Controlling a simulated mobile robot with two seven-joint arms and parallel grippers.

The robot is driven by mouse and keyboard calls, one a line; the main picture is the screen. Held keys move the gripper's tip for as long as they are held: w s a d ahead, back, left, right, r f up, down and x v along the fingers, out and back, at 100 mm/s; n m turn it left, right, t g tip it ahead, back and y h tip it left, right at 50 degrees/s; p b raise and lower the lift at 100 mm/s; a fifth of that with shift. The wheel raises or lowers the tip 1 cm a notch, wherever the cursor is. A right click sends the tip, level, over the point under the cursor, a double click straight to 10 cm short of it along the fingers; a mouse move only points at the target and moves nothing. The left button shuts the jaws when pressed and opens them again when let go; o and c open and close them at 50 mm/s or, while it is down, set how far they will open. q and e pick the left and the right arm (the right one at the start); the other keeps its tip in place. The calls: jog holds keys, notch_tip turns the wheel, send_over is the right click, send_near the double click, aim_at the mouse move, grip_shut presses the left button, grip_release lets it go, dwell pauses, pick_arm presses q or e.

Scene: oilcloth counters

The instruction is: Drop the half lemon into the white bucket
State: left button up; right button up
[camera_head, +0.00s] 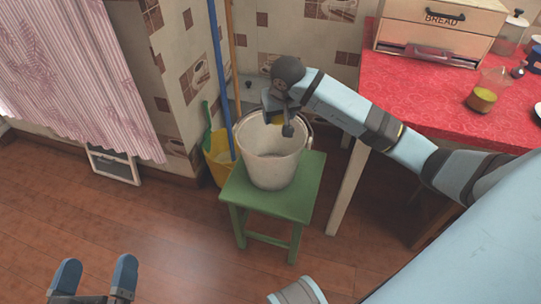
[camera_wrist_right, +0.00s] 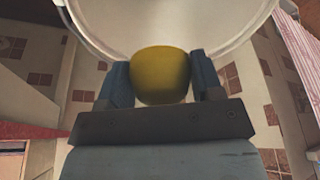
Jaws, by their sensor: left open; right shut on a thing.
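The white bucket (camera_head: 268,163) stands upright on a green stool in the head view. Its inside and rim also show in the right wrist view (camera_wrist_right: 165,25). My right gripper (camera_head: 278,122) is over the bucket's mouth, pointing down. In the right wrist view, my right gripper (camera_wrist_right: 160,88) is shut on the yellow half lemon (camera_wrist_right: 160,76), one finger on each side. In the head view the half lemon is mostly hidden by the gripper. My left gripper (camera_head: 95,275) is open and empty over the floor at the lower left, apart from the bucket.
The green stool (camera_head: 262,200) stands beside the table with the red oilcloth (camera_head: 425,95). A yellow bucket (camera_head: 217,155) with a blue pole (camera_head: 220,75) stands behind it, by the wall. The floor at left is clear.

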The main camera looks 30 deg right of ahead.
pick_arm(q)
jog(key=shift+f, duration=0.15)
pick_arm(e)
jog(key=shift+f, duration=0.1)
jog(key=o, duration=1.3)
pick_arm(q)
jog(key=r+p, duration=0.1)
jog(key=r, duration=0.1)
jog(key=r+t+p, duration=0.1)
jog(key=r+p, duration=0.1)
jog(key=r+t+p, duration=0.1)
jog(key=r, duration=0.1)
jog(key=shift+s+a, duration=0.2)
jog(key=shift+a, duration=0.05)
pick_arm(e)
jog(key=v, duration=1.3)
jog(key=shift+s+r, duration=0.15)
jog(key=shift+r, duration=0.2)
